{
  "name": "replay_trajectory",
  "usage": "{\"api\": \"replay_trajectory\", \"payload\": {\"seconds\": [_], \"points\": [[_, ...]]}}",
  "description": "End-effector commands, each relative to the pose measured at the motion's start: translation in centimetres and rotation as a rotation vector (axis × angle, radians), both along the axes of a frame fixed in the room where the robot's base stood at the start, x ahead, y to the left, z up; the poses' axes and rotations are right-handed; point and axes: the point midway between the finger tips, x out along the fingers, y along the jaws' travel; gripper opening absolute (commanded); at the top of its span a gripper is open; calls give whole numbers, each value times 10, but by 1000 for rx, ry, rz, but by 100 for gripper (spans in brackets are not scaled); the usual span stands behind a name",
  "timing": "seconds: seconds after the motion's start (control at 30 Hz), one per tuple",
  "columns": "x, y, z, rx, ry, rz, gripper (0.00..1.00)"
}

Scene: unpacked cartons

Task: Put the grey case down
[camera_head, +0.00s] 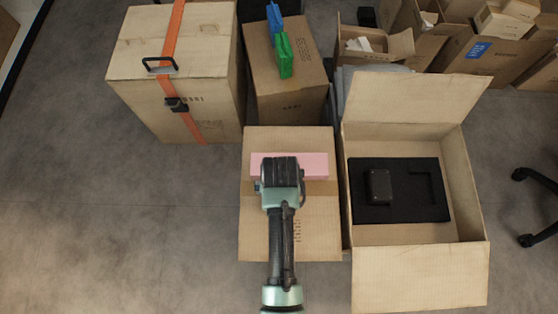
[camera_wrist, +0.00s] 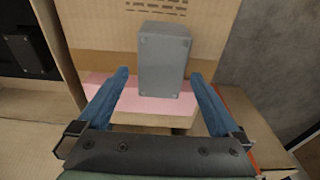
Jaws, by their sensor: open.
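The grey case (camera_wrist: 164,58) is a plain grey block. In the wrist view it appears to rest on the pink pad (camera_wrist: 105,92), between my spread fingers. My gripper (camera_wrist: 159,76) is open, with a visible gap between each finger and the case. In the head view my gripper (camera_head: 281,172) is over the pink pad (camera_head: 316,165) on the closed middle carton (camera_head: 256,215). There my arm hides the case and the fingertips.
An open carton (camera_head: 420,278) on the right holds a black foam insert (camera_head: 405,208) with a dark device (camera_head: 379,186). Behind are a strapped carton (camera_head: 125,95) and a carton (camera_head: 290,101) bearing blue and green items (camera_head: 284,55). Floor at left is clear.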

Motion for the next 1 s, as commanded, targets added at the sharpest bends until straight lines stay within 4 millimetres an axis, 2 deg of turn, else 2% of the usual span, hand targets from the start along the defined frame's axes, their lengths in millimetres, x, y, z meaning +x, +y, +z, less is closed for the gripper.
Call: {"api": "replay_trajectory", "payload": {"seconds": [0.03,0.2,0.5,0.57,1.0], "points": [[0,2,-14,0,1,1,100],[3,2,-34,0,0,0,100],[4,2,-36,0,-2,0,100],[4,2,-36,0,-2,0,91],[3,2,-36,0,-1,-1,12]]}}
